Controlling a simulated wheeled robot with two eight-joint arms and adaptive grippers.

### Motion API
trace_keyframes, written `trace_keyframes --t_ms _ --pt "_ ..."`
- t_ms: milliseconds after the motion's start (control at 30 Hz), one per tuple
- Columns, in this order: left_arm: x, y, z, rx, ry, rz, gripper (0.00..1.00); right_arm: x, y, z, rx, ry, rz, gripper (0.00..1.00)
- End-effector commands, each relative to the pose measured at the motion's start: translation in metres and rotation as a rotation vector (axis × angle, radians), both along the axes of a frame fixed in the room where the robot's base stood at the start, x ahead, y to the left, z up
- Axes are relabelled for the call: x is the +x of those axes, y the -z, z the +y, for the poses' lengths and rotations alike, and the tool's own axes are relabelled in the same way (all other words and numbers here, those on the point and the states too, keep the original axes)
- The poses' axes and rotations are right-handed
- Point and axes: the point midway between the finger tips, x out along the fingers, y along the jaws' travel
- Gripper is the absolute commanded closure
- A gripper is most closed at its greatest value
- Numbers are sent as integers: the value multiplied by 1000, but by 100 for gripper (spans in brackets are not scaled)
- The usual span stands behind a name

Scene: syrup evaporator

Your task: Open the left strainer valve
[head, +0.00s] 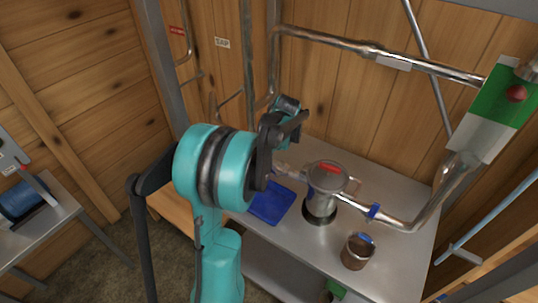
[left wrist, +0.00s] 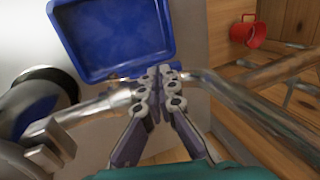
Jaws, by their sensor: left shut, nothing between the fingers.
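The strainer (head: 322,192) is a metal canister with a red label on its lid, standing on the steel table. A pipe (left wrist: 105,103) runs from it to the fingers of my left gripper (left wrist: 157,72). My left gripper is shut and empty, with its fingertips over the pipe. A small blue piece (left wrist: 178,66), which looks like the left valve's handle, shows right beside the fingertips; I cannot tell whether they touch. In the head view my left arm hides the fingertips and most of that pipe. A blue valve handle (head: 373,211) sits on the strainer's right pipe. My right gripper is not in view.
A blue tray (head: 271,204) lies on the table (head: 299,240) left of the strainer. It fills the upper left wrist view (left wrist: 75,45). A brown cup (head: 355,253) stands at the front. Metal pipes (head: 330,38) run along the wooden wall. A red mug (left wrist: 241,33) is off to the right.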

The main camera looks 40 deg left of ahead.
Motion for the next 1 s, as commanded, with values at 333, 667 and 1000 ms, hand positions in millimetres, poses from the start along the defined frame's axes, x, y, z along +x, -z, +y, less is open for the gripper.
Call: trace_keyframes --t_ms 333,667,1000 --pt "-1 12 11 -130 1 -13 100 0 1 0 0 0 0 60" --pt "-2 16 14 -128 1 -13 100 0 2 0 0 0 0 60" --pt "-2 16 14 -128 0 -13 100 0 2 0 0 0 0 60"
